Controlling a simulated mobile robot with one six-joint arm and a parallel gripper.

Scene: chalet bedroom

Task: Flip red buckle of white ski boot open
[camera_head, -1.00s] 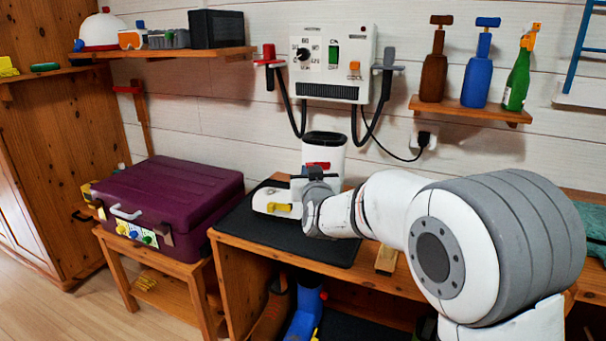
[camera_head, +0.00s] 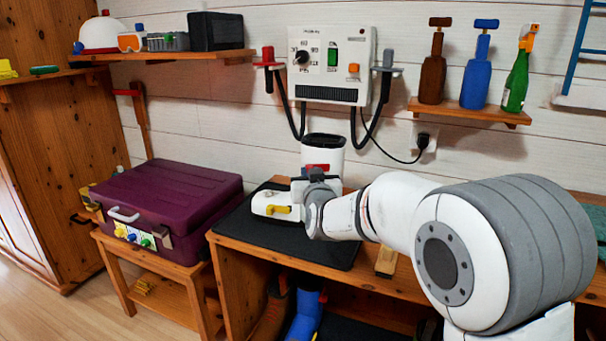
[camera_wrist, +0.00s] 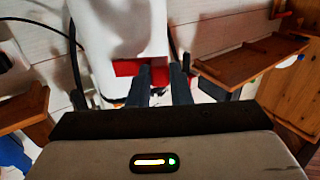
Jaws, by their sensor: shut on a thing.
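The white ski boot (camera_head: 324,151) stands upright on a black mat (camera_head: 232,226) on the wooden bench. Its red buckle (camera_head: 317,167) is on the front of the shaft, and a yellow buckle (camera_head: 278,209) is lower, on the foot. My gripper (camera_head: 316,177) is at the front of the shaft, just below the red buckle's visible part. In the wrist view, my gripper's two dark fingers (camera_wrist: 161,88) point at the boot (camera_wrist: 118,35) and are shut on the red buckle (camera_wrist: 127,68). The fingers partly hide it, so its exact angle is unclear.
A control box (camera_head: 332,65) with black hoses hangs on the wall behind the boot. A purple case (camera_head: 168,195) sits on a low table at left. A small wooden block (camera_head: 386,262) lies on the bench by my arm. Bottles stand on the right shelf.

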